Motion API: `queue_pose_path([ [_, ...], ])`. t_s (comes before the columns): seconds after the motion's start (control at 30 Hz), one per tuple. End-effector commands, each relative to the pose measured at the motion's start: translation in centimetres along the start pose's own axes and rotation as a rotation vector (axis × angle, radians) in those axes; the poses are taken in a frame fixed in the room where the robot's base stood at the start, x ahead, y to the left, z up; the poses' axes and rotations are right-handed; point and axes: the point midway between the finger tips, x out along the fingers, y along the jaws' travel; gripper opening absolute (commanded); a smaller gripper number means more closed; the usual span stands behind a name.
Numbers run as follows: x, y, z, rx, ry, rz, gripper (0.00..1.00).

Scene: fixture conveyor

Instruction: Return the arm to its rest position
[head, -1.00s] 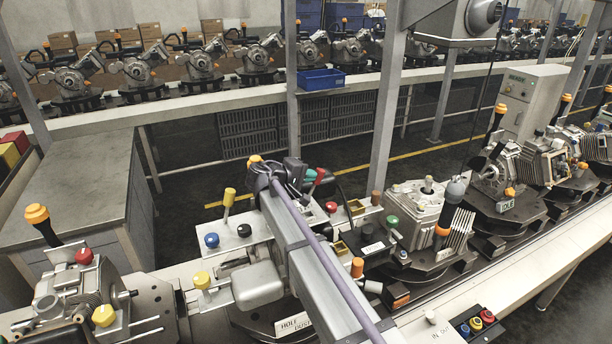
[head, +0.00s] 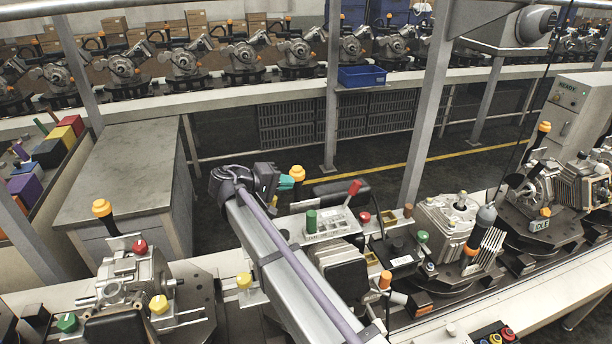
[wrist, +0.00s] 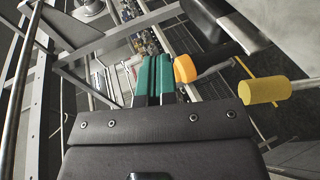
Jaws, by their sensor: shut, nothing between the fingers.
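My arm (head: 285,255) reaches from the bottom middle of the head view up and to the left, with a purple cable along it. My gripper (head: 287,182) is at its far end, above the gap behind the conveyor, with its teal fingers pointing right. In the wrist view the teal fingers (wrist: 154,75) are together and hold nothing. An orange knob (wrist: 185,68) appears just right of the fingertips; whether they touch it cannot be told. A yellow knob (wrist: 264,91) is farther right. My arm hides part of the middle fixture.
A fixture (head: 135,285) with coloured knobs stands at left on the near conveyor, another (head: 448,222) at right. A red lever (head: 353,188) rises right of my arm. A steel post (head: 428,125) stands behind. A grey cabinet (head: 130,165) is at back left.

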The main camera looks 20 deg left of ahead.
Motion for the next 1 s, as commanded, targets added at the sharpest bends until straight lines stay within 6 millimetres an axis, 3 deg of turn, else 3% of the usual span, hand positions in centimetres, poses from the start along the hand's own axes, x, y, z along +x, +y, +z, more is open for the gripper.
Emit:
queue_pose_path([
  [0.1,-1.0,0.1,0.0,0.0,0.001,0.0,0.0],
  [0.33,-1.0,0.0,0.0,0.0,0.0,0.0,0.0],
  [0.47,2.2,0.2,2.6,0.009,-0.043,-0.061,0.0],
  [0.57,8.0,0.2,7.9,0.036,-0.127,-0.194,0.0],
  [0.6,10.6,0.1,10.8,0.057,-0.168,-0.267,0.0],
  [0.7,15.9,-0.4,18.4,0.13,-0.267,-0.464,0.0],
  [0.83,19.6,-1.3,27.1,0.256,-0.36,-0.694,0.0],
  [1.0,20.7,-2.2,36.9,0.467,-0.437,-0.963,0.0],
])
